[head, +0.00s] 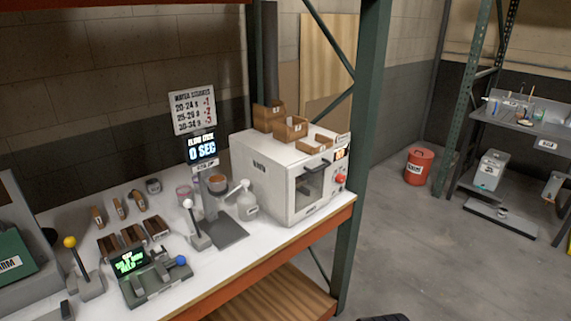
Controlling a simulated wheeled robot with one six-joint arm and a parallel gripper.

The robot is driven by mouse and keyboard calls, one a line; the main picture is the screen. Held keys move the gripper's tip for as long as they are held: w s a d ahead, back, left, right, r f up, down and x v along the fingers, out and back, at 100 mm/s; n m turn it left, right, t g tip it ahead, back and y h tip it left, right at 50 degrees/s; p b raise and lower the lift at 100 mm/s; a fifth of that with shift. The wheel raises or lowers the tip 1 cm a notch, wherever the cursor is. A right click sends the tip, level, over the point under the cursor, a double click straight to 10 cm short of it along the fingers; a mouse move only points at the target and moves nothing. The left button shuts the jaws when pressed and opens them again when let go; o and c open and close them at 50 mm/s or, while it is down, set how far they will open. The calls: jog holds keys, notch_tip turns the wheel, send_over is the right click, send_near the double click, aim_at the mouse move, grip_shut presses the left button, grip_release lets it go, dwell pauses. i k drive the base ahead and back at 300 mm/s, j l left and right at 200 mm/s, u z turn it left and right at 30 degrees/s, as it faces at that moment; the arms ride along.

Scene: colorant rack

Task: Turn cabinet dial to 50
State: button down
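The white cabinet (270,183) stands at the right end of the white-topped bench. Its front faces right and has a dark window with a handle (311,178). A small orange lit display (339,154) sits at the upper right of that front, too small to read surely. A red round knob (340,179), which looks like the dial, sits below the display. Its setting cannot be read. My gripper does not show in the head view.
Wooden boxes (291,129) sit on the cabinet. Left of it are a pump bottle (247,205), a lever stand and a "0 SEC" display (203,150). A green rack post (361,130) rises just right of the cabinet. The grey floor (410,240) beyond is mostly open, with a red bin (419,167).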

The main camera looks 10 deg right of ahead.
aim_at(340, 178)
jog(key=i+u, duration=0.2)
jog(key=i, duration=0.35)
jog(key=i+l+u, duration=0.15)
jog(key=i, duration=0.35)
jog(key=l, duration=0.1)
